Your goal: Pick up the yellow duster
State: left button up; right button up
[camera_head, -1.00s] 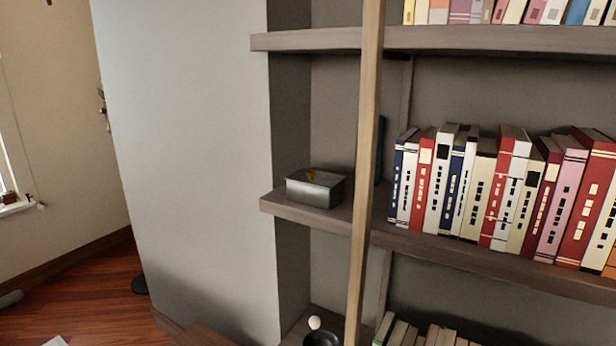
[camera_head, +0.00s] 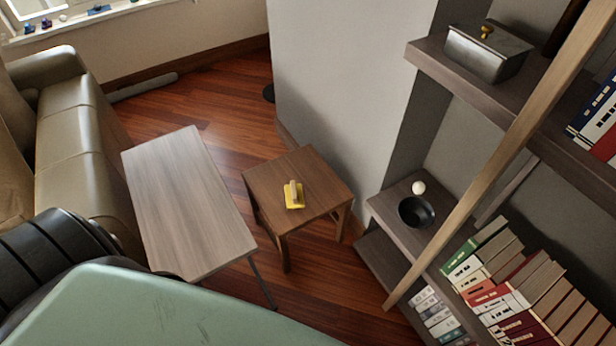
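The yellow duster (camera_head: 294,197) lies on top of a small brown wooden side table (camera_head: 318,194) near the middle of the view. It has a yellow base and a paler, tan handle on top. Nothing touches it apart from the table. Neither of my grippers shows in the view.
A longer light-wood table (camera_head: 188,205) stands left of the side table, with a beige sofa (camera_head: 85,125) beyond it. The bookshelf (camera_head: 397,218) on the right holds books, a black bowl (camera_head: 416,211), a white ball (camera_head: 418,187) and a grey box (camera_head: 484,52). A ladder rail (camera_head: 500,160) leans there.

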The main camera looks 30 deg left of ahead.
aim_at(294, 194)
jog(key=i+u, duration=0.2)
jog(key=u, duration=0.25)
jog(key=i+l+u, duration=0.15)
jog(key=u, duration=0.3)
jog(key=i+l+u, duration=0.25)
jog(key=u, duration=0.15)
